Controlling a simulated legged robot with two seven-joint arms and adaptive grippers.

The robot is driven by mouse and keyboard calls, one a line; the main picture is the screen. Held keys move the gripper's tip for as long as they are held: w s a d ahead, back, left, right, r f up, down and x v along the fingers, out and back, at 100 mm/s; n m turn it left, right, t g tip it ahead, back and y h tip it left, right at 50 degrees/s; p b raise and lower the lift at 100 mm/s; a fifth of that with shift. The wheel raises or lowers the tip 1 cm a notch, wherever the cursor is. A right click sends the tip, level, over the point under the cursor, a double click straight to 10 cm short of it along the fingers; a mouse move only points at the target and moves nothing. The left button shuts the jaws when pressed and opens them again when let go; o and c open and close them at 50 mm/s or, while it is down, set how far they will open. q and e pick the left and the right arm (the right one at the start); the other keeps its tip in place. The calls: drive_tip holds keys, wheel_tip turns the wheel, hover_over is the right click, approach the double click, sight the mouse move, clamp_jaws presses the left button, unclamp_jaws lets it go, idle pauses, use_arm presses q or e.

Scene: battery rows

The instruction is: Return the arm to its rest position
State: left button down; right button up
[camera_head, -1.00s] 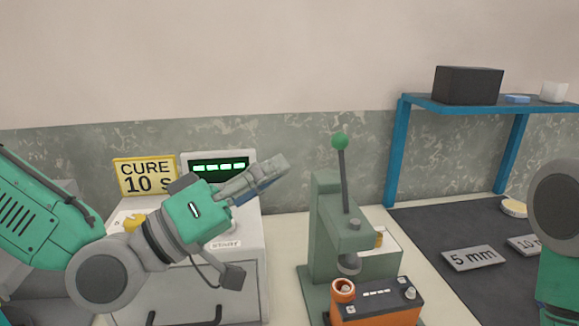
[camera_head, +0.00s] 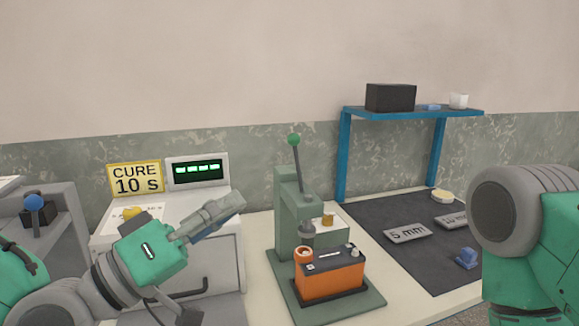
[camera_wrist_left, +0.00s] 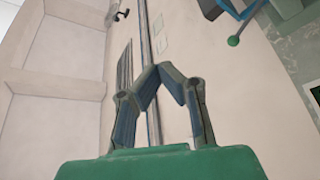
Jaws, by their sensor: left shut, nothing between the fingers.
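My left gripper (camera_head: 226,212) is shut and empty. In the head view it is raised in front of the white curing box (camera_head: 222,262), with its fingers pointing up and to the right. In the left wrist view the fingers (camera_wrist_left: 160,72) meet at their tips with nothing between them, against the pale wall and ceiling. My left arm comes in from the lower left. My right arm shows at the right edge, and its gripper is out of the picture.
A yellow "CURE 10 S" sign (camera_head: 135,178) and a display (camera_head: 197,171) stand on the box. A green lever press (camera_head: 292,215) stands right of it, with an orange battery (camera_head: 330,282) at its base. A dark mat (camera_head: 370,215) and a blue shelf (camera_head: 410,112) are farther right.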

use_arm(q)
drive_tip(key=s+a+f+n+g+y, duration=0.1)
drive_tip(key=s+f+g+y, duration=0.2)
drive_tip(key=f, duration=1.2)
drive_tip(key=s+a+f+g+y, duration=0.1)
drive_tip(key=f+g+y, duration=0.3)
drive_tip(key=f, duration=1.1)
drive_tip(key=s+a+f+g+y, duration=0.6)
drive_tip(key=s+a+f+y, duration=0.3)
drive_tip(key=s+a+f, duration=0.8)
drive_tip(key=shift+a+f+m+y, duration=0.3)
drive_tip(key=shift+a+m+y, duration=0.1)
drive_tip(key=shift+w+d, duration=0.2)
drive_tip(key=shift+d, duration=0.1)
